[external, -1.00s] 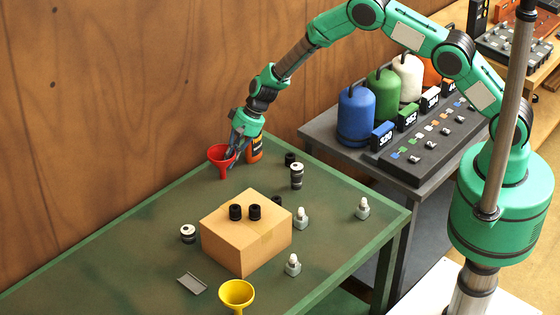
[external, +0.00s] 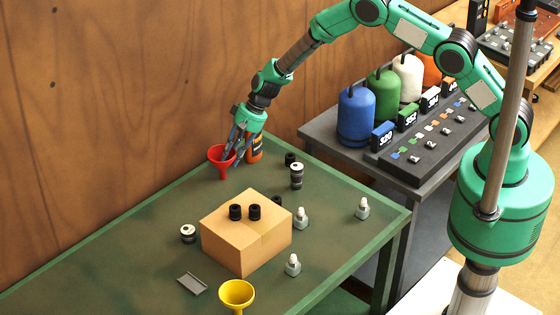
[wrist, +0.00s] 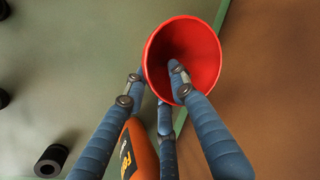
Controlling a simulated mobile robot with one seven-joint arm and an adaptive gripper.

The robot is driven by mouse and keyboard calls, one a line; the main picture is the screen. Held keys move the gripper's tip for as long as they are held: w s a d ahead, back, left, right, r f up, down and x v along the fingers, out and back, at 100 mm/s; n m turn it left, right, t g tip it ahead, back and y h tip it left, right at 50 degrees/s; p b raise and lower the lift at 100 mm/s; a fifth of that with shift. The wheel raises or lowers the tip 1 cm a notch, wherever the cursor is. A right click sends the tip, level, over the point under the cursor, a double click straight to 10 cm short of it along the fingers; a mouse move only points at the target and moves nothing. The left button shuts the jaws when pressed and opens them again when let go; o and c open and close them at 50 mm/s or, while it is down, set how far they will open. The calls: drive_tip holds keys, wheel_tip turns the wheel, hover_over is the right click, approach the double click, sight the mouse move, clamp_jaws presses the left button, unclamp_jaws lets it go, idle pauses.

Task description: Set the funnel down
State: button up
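The red funnel (external: 219,164) is upright, mouth up, at the far edge of the green table beside the wooden wall. In the wrist view the red funnel (wrist: 188,45) shows its wide mouth. My gripper (external: 231,159) is right at the funnel. In the wrist view my gripper (wrist: 157,73) has its fingers spread: one fingertip is over or inside the mouth, the others are outside the rim. I see no firm grip on the wall. Whether the funnel's tip touches the table is hard to tell. A yellow funnel (external: 237,293) stands at the front.
An orange bottle (external: 256,148) stands close beside the funnel; it also shows between my fingers in the wrist view (wrist: 141,150). A cardboard box (external: 240,247) with two black caps stands mid-table. Several small parts lie around it. The left part of the table is clear.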

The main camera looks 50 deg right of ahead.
drive_tip(key=v, duration=1)
drive_tip(key=shift+r, duration=0.2)
idle(0.6)
drive_tip(key=s+d+r+n, duration=0.1)
drive_tip(key=s+d+r, duration=0.45)
drive_tip(key=r, duration=0.55)
drive_tip(key=s+d+r+n+t+h, duration=0.1)
drive_tip(key=s+d+r, duration=0.5)
drive_tip(key=r, duration=0.5)
drive_tip(key=s+d+r+n, duration=0.1)
drive_tip(key=s+d+r, duration=0.5)
drive_tip(key=r, duration=0.5)
drive_tip(key=s+d+r+h, duration=0.1)
drive_tip(key=s+d, duration=0.4)
drive_tip(key=s, duration=0.6)
drive_tip(key=s+d+r+n+t+h, duration=0.1)
drive_tip(key=s+d+r, duration=0.2)
drive_tip(key=s, duration=0.8)
drive_tip(key=s+d+r+t+h, duration=0.1)
drive_tip(key=s+d+r+h, duration=0.1)
drive_tip(key=s+d, duration=0.5)
drive_tip(key=s+r, duration=0.1)
drive_tip(key=s, duration=0.4)
